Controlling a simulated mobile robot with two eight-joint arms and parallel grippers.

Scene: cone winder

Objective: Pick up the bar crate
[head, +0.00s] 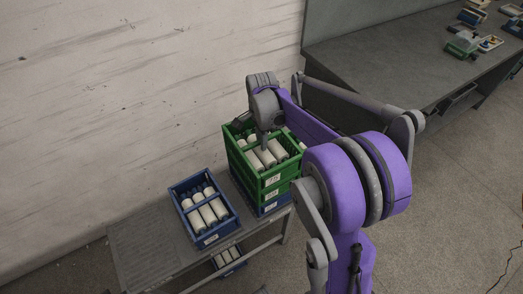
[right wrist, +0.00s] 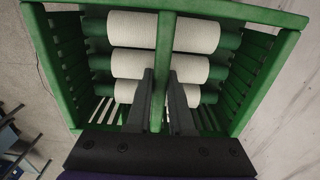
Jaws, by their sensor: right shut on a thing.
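The green bar crate (head: 287,172) is the top one of a stack on the grey bench. It holds white wound bobbins in rows, and a green bar (right wrist: 160,40) runs across its middle. My right gripper (head: 263,142) reaches down into it from above. In the right wrist view its two black fingers (right wrist: 160,76) lie on either side of the bar and are shut on it. The crate looks level; I cannot tell whether it still rests on the crate below. My left gripper is not in view.
Another green crate (head: 270,195) and a blue crate (head: 274,208) are below it. A blue crate of white bobbins (head: 207,239) stands to the left on the bench (head: 150,248). A pale wall (head: 150,100) is close behind. A grey table (head: 400,55) stands at the upper right.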

